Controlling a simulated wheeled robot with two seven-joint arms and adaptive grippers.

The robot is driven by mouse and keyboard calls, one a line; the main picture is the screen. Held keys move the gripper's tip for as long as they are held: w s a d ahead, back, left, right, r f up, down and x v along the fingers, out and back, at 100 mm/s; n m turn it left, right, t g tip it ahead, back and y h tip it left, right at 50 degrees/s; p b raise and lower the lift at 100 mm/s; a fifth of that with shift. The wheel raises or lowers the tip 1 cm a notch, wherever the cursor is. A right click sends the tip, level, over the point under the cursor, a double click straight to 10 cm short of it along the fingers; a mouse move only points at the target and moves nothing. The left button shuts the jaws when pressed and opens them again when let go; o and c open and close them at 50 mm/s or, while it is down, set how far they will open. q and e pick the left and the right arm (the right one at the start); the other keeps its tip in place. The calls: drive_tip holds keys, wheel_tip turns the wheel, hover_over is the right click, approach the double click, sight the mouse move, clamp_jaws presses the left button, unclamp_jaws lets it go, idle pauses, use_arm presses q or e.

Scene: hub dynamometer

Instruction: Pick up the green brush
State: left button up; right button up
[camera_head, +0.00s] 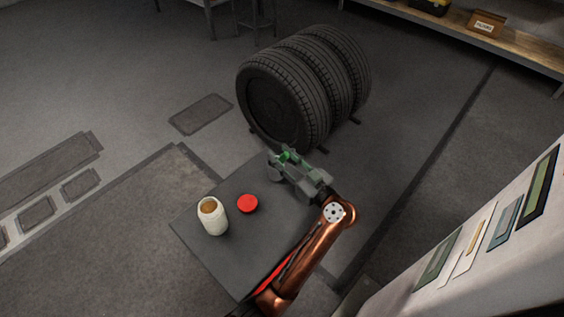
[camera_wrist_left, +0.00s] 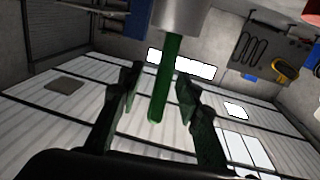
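The green brush shows in the left wrist view as a straight green handle (camera_wrist_left: 168,80) between the two fingers. One end of it meets a pale grey cylinder (camera_wrist_left: 182,14) at the top edge; I cannot tell whether this is part of the brush. My left gripper (camera_wrist_left: 158,97) is open around the handle, with gaps visible on both sides. In the head view my left gripper (camera_head: 281,163) is at the far right corner of the dark table, with a bit of green (camera_head: 287,153) between its fingers. My right gripper is not in view.
The dark grey table (camera_head: 222,262) holds a cream jar (camera_head: 213,219) with a brown top and a red disc (camera_head: 247,204). Several black tyres (camera_head: 300,92) stand just behind the table. A panelled board (camera_head: 480,235) is at the right.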

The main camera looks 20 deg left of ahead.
use_arm(q)
drive_tip(key=shift+r, duration=0.1)
drive_tip(key=shift+c, duration=0.5)
clamp_jaws()
